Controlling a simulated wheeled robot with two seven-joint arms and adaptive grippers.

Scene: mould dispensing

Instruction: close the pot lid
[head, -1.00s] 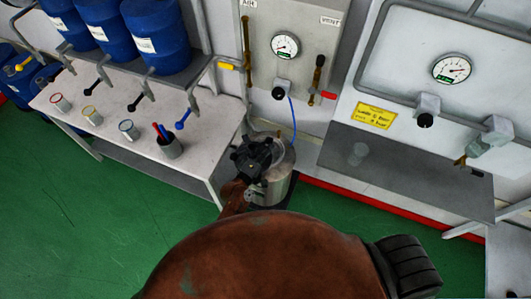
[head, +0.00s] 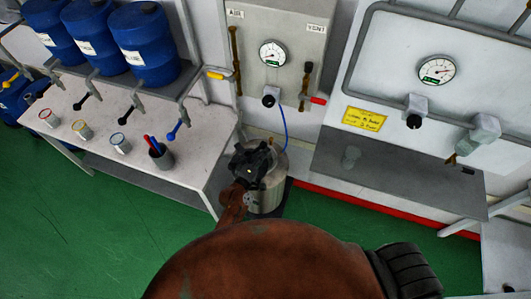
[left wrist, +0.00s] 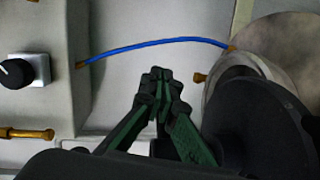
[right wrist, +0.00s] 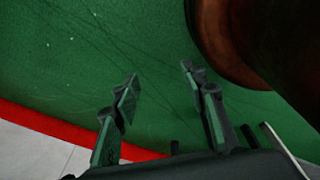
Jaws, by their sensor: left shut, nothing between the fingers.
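The steel pot (head: 267,196) stands against the wall, on a dark base, in the middle of the head view. My left gripper (head: 252,158) is over the pot's top and hides much of it, including most of the lid. In the left wrist view its fingers (left wrist: 160,76) are together and empty, beside a round grey metal plate (left wrist: 275,55) with a pale rim, probably the lid. A dark rounded shape covers part of that plate, so I cannot tell the lid's angle or any contact. My right gripper (right wrist: 158,88) is open and empty above the green floor.
A blue hose (head: 285,125) runs from the wall panel down to the pot. Left is a white bench (head: 85,110) with cups, a dark holder (head: 160,153) and blue drums (head: 150,42) above. A grey shelf (head: 400,170) is right.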

